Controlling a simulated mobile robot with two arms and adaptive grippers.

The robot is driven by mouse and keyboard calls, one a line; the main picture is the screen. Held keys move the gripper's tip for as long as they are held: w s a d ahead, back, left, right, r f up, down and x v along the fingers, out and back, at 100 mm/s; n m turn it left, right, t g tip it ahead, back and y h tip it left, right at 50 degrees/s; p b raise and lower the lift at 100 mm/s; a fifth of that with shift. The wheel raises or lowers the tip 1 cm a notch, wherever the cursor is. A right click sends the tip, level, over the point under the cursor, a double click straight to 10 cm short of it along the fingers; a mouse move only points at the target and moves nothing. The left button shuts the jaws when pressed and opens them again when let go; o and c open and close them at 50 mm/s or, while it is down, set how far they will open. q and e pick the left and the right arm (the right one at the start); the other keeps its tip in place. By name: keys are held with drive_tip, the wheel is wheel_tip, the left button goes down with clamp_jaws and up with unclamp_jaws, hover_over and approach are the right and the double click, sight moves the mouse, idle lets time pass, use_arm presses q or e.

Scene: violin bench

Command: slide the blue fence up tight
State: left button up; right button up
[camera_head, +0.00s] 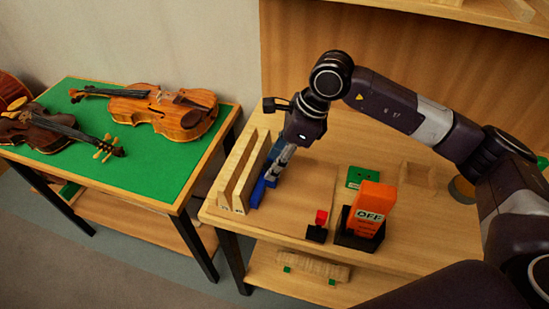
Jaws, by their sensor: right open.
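The blue fence (258,193) stands on the wooden bench (310,250), just right of upright pale wooden boards (238,176). I cannot tell whether the fence touches the nearest board. My right gripper (271,177) reaches down to the fence from above and is open. Its fingers overlap the fence in this view, and part of the fence is hidden behind them. Contact between the fingers and the fence cannot be made out. My left gripper is not in view.
An orange block marked OFF (374,200) sits in a black holder right of the fence. A small red-topped black piece (318,225) and a green plate (361,177) are nearby. Violins (165,108) lie on a green-topped table (150,175) at left, across a gap.

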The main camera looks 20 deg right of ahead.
drive_tip(key=shift+c, duration=0.4)
clamp_jaws()
